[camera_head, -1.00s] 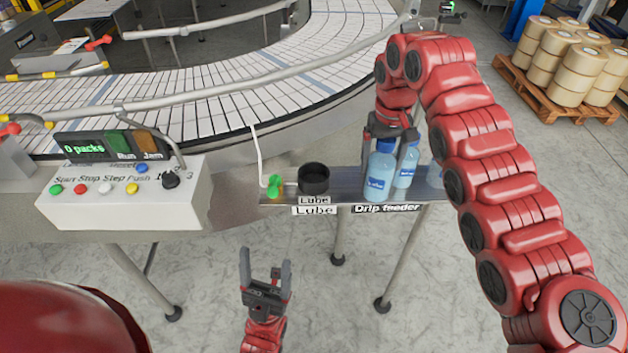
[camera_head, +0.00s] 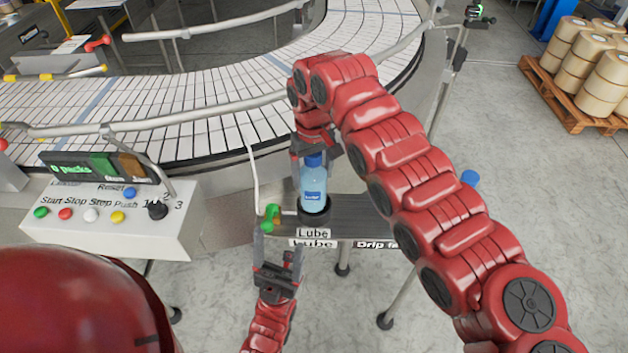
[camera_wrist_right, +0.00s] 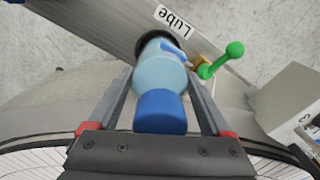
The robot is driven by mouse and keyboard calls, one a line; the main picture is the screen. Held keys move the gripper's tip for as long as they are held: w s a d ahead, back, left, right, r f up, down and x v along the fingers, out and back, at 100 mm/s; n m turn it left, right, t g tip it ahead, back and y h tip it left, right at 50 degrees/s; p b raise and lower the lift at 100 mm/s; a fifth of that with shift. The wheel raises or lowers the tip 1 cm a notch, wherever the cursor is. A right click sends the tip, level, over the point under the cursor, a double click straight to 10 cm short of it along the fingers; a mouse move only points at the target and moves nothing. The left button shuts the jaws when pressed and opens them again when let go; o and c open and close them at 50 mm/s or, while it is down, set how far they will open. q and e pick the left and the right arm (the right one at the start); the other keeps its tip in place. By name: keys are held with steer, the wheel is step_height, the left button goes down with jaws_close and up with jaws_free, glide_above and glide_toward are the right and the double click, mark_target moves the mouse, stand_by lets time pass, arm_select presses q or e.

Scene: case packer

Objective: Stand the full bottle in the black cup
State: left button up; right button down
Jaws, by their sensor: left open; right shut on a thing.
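The bottle (camera_head: 313,192), pale blue with a blue cap and label, stands upright at the black cup (camera_head: 315,216). Its lower end is at the cup's mouth, with dark rim showing around it; I cannot tell how deep it sits. My right gripper (camera_head: 315,163) is shut on the bottle from above. In the right wrist view the bottle (camera_wrist_right: 160,72) lies between the fingers (camera_wrist_right: 161,80), its far end against the dark cup rim (camera_wrist_right: 158,38). My left gripper (camera_head: 278,238) is open and empty, in front of the shelf.
A green-knobbed lever (camera_head: 270,216) stands just left of the cup. The control box (camera_head: 110,215) is further left, and the conveyor (camera_head: 200,120) runs behind. Another blue cap (camera_head: 469,178) shows right of my right arm, which hides much of the shelf (camera_head: 365,220).

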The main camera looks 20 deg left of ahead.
steer(key=f, duration=0.1)
steer(key=f+p, duration=0.2)
steer(key=shift+w+f, duration=0.3)
steer(key=shift+f, duration=0.05)
steer(key=shift+s+f, duration=0.1)
steer(key=shift+f, duration=0.35)
jaws_free()
steer(key=shift+r, duration=0.2)
step_height(320, 180, up, 5)
steer(key=b, duration=0.4)
steer(key=shift+r, duration=0.2)
step_height(320, 180, up, 6)
steer(key=shift+f+b, duration=0.1)
steer(key=shift+b, duration=0.25)
steer(key=shift+r, duration=0.4)
